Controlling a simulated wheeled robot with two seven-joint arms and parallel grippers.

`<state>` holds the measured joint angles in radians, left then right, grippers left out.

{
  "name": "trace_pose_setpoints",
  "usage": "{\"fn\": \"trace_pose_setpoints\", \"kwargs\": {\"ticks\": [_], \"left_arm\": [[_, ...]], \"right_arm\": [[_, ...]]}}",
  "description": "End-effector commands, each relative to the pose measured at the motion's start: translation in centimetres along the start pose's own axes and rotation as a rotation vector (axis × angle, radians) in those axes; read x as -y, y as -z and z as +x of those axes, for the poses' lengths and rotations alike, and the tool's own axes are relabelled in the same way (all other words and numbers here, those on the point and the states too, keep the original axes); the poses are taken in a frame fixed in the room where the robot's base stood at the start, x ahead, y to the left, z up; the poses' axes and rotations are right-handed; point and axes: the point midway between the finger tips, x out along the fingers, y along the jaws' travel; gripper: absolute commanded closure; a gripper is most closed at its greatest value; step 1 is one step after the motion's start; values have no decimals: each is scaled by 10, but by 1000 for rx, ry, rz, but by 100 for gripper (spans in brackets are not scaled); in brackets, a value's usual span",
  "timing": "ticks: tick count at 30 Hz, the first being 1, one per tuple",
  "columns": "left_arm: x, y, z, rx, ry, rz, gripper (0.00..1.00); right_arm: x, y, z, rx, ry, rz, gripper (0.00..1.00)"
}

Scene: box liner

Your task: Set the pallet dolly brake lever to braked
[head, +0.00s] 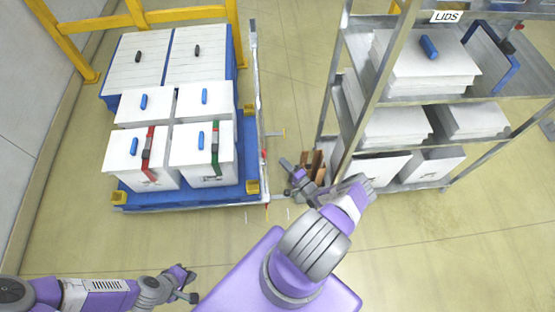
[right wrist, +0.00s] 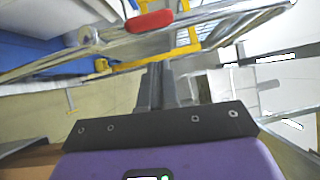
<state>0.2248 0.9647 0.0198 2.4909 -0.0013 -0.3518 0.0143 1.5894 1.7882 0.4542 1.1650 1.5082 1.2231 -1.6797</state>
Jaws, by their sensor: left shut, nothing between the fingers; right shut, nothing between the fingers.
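The blue pallet dolly (head: 185,200) stands at the left of the head view, loaded with white boxes. A metal rail (head: 258,100) runs along its right side. A small red grip (head: 263,154) sits on this rail; in the right wrist view the red grip (right wrist: 150,21) shows larger, above the fingers. I cannot tell its brake setting. My right gripper (head: 285,163) is shut and empty, just right of the rail; its fingers (right wrist: 156,70) point toward the rail and appear apart from the red grip. My left gripper (head: 192,284) is shut and empty, low at the left.
A metal shelf rack (head: 345,120) marked LIDS stands close to the right of my right gripper, holding white lids and boxes. A yellow frame (head: 85,70) is behind the dolly. Floor in front of the dolly is clear.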

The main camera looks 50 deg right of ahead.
Motion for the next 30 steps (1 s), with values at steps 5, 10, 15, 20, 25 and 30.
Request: {"fn": "trace_pose_setpoints", "kwargs": {"ticks": [5, 10, 15, 20, 25, 30], "left_arm": [[-1, 0, -3, -1, 0, 0, 100], [-1, 0, -3, -1, 0, 0, 100], [-1, 0, -3, -1, 0, 0, 100], [-1, 0, -3, -1, 0, 0, 100], [-1, 0, -3, 0, 0, 0, 100], [-1, 0, -3, -1, 0, 0, 100]], "right_arm": [[3, 0, -40, 0, -1, 1, 100], [3, -1, -64, 2, -1, 1, 100], [3, -2, -72, 3, 0, 1, 100], [3, -2, -73, 4, 0, 1, 100], [3, -2, -73, 4, 0, 2, 100], [3, -2, -73, 4, 0, 2, 100]]}}
